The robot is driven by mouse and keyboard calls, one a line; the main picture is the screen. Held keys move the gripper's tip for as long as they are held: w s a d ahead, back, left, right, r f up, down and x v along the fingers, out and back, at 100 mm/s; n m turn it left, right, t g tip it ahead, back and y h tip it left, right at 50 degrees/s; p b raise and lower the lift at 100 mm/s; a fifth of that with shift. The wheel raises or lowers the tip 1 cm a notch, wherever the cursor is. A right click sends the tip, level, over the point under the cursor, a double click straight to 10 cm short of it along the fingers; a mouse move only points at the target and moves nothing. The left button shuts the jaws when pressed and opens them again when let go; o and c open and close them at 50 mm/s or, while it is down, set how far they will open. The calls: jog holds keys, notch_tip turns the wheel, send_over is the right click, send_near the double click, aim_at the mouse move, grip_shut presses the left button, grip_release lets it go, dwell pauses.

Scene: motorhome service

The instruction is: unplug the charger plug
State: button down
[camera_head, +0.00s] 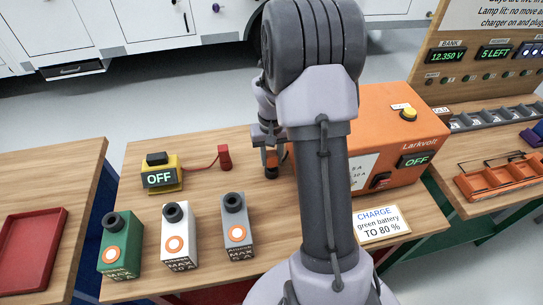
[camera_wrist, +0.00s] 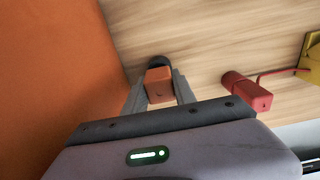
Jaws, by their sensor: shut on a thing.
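An orange plug (camera_wrist: 159,86) with a dark round end sits between my gripper's fingers in the wrist view. My gripper (camera_head: 271,160) is shut on it beside the orange charger (camera_head: 378,118), low over the wooden table. In the wrist view my gripper (camera_wrist: 160,92) has a finger on each side of the plug. The plug's dark end (camera_wrist: 159,62) points away from me; I cannot tell whether it sits in a socket. The charger's display (camera_head: 417,160) reads OFF. My arm hides part of the charger's front.
Green (camera_head: 121,245), white (camera_head: 179,235) and grey (camera_head: 237,228) blocks with black round tops stand at the front. A yellow meter (camera_head: 161,178) reading OFF is wired to a red piece (camera_head: 225,157). A card (camera_head: 379,222) says charge green battery to 80 %. A red tray (camera_head: 33,250) lies left.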

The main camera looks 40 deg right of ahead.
jog(key=shift+f+b, duration=0.9)
jog(key=shift+f, duration=0.4)
jog(key=c, duration=0.9)
grip_release()
jog(key=shift+r, duration=0.1)
notch_tip(320, 180, up, 17)
jog(key=p, duration=0.7)
jog(key=s+a+r+t, duration=0.1)
jog(key=a+r, duration=0.5)
jog(key=s+a+r+t, duration=0.1)
jog(key=s+a+r, duration=0.1)
jog(key=s+a, duration=0.3)
jog(key=s+a+r+t+y+b, duration=0.1)
jog(key=s+a+r+t, duration=0.1)
jog(key=s+a, duration=0.4)
jog(key=s+a+r+t+y, duration=0.1)
jog(key=s+a+r, duration=0.1)
jog(key=s+a, duration=0.3)
jog(key=shift+s+a+n+t, duration=0.15)
jog(key=shift+a+n+t, duration=0.05)
jog(key=shift+a, duration=0.5)
jog(key=shift+s+a+n+t, duration=0.1)
jog(key=shift+a+n+t, duration=0.1)
jog(key=shift+a, duration=0.5)
